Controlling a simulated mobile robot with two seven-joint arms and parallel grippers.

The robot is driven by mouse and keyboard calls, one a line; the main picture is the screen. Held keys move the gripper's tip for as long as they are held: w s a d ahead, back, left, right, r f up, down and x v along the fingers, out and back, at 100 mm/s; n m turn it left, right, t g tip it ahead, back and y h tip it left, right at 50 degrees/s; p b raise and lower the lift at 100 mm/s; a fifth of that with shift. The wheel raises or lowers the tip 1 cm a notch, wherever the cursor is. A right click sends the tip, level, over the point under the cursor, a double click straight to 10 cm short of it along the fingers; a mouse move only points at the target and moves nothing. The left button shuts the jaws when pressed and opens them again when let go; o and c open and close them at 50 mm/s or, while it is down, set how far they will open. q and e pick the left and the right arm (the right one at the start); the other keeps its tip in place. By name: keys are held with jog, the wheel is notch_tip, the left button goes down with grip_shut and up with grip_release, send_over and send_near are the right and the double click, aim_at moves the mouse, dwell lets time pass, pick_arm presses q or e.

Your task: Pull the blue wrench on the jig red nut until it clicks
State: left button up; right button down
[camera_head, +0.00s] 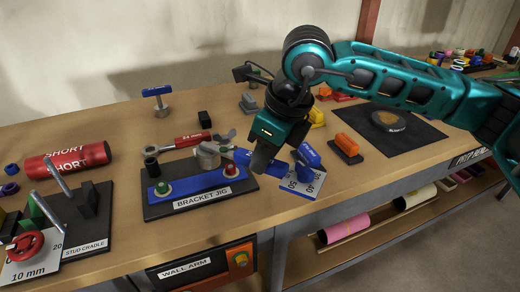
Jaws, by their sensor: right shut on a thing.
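The bracket jig (155,211) is a dark plate with a blue bracket (196,184), at the front edge of the bench. A red nut (230,170) sits on the bracket's right part and a green nut (163,187) on its left. The blue wrench (243,157) lies across the jig's right side, its grey head to the left near a grey round part (208,154). My right gripper (263,158) reaches down and is shut on the wrench's blue handle, hiding part of it. I cannot tell how the wrench head sits on the red nut. My left gripper is out of view.
A red-handled wrench (190,140) lies just behind the jig. A numbered white card (303,186) and blue block (309,154) are right of the gripper. An orange block (347,144) lies right.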

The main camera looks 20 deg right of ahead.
jog(key=m, duration=0.2)
jog(key=r+m+h, duration=0.1)
jog(key=m, duration=0.1)
jog(key=a+m, duration=0.1)
jog(key=shift+r+m+t, duration=0.25)
jog(key=shift+m+t, duration=0.15)
